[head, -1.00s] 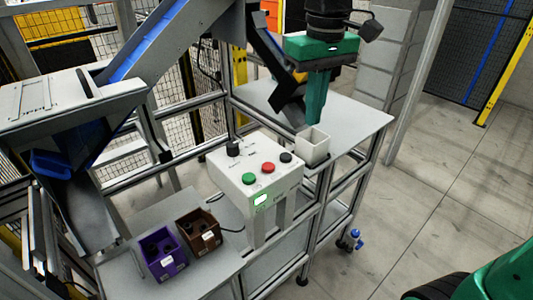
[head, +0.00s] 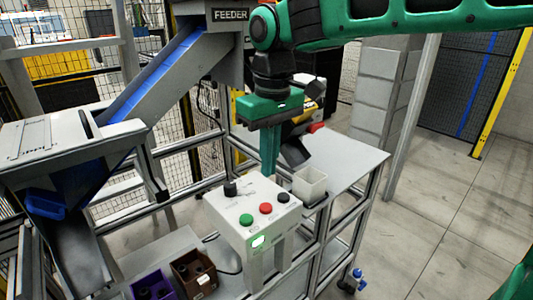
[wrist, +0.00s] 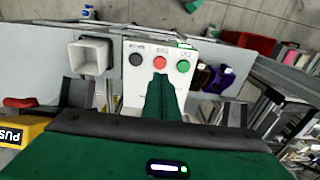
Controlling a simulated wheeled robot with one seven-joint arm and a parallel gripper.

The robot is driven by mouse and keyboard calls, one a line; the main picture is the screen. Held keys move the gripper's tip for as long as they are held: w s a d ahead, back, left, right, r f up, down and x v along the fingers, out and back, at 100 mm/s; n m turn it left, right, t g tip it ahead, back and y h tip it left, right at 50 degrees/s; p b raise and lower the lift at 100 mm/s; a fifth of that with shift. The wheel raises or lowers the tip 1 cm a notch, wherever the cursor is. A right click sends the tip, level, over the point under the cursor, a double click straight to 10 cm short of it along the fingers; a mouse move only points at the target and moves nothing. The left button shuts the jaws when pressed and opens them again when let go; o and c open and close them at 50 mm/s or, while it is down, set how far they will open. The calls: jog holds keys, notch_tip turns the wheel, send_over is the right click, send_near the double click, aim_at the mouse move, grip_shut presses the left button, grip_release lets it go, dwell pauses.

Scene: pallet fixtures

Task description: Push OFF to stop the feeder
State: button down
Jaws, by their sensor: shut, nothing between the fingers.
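The control box (head: 236,232) is pale grey with a sloped top. It carries a green button (head: 246,219), a red button (head: 266,208), a black button (head: 283,198) and a black knob (head: 230,188). A green lamp (head: 258,240) is lit on its front. The button lettering is too small to read. My green gripper (head: 270,172) is shut and empty, pointing down over the back of the box. In the wrist view its fingertips (wrist: 160,77) are close to the red button (wrist: 160,62), which stays visible; I see no clear contact.
A white square cup (head: 309,183) stands right of the box, close to my gripper. The feeder chute (head: 160,75) rises at left. Purple (head: 152,285) and brown (head: 194,268) bins sit lower left. The grey tabletop (head: 355,152) is clear at right.

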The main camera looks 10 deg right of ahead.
aim_at(268, 209)
notch_tip(268, 209, down, 9)
jog(key=shift+w+a+f, duration=0.15)
jog(key=shift+f, duration=0.05)
dwell(0.4)
jog(key=shift+f, duration=0.85)
jog(key=shift+s, duration=0.4)
jog(key=shift+r, duration=0.25)
jog(key=shift+w+r, duration=0.8)
jog(key=shift+w, duration=0.05)
notch_tip(268, 209, up, 13)
jog(key=s, duration=0.1)
jog(key=shift+s+d, duration=0.2)
jog(key=shift+s, duration=0.05)
